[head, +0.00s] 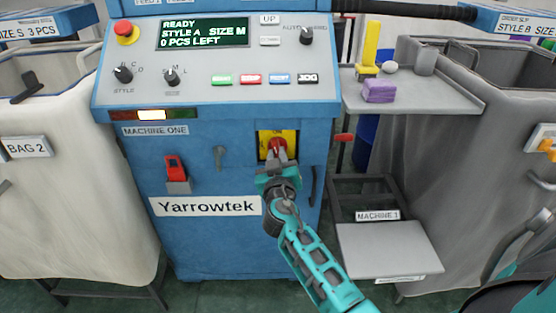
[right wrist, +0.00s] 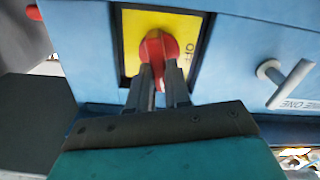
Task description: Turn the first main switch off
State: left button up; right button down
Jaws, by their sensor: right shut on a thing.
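The main switch is a red rotary knob (head: 277,146) on a yellow plate (head: 264,138), set in the front of the blue machine labelled MACHINE ONE. In the right wrist view the red knob (right wrist: 158,46) and yellow plate (right wrist: 186,30) show close up. My right gripper (head: 277,160) is at the knob, its two fingers shut on it from below. Marks beside the knob read "I" and "O", partly hidden. My left gripper is not seen in the head view.
A red switch (head: 175,168) and a key-like handle (head: 219,157) are left of the main switch. A dark handle (head: 313,186) is close on its right. The control panel (head: 215,90) juts out above. A grey shelf (head: 440,97) and platform (head: 385,247) stand to the right.

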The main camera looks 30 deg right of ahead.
jog(key=n, duration=0.3)
jog(key=shift+w+n+b, duration=0.1)
jog(key=shift+n+b, duration=0.2)
jog(key=shift+n, duration=0.1)
jog(key=n, duration=0.4)
jog(key=shift+a+n, duration=0.15)
jog(key=shift+n, duration=0.15)
jog(key=n, duration=0.2)
jog(key=shift+n, duration=0.3)
pick_arm(q)
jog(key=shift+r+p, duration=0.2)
jog(key=shift+p, duration=0.4)
pick_arm(e)
jog(key=shift+w+f+n, duration=0.1)
jog(key=shift+f+n, duration=0.1)
jog(key=shift+n, duration=1.6)
jog(key=c, duration=1.1)
grip_release()
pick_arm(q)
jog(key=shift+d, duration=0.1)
pick_arm(e)
jog(key=shift+o, duration=0.2)
jog(key=shift+f, duration=0.1)
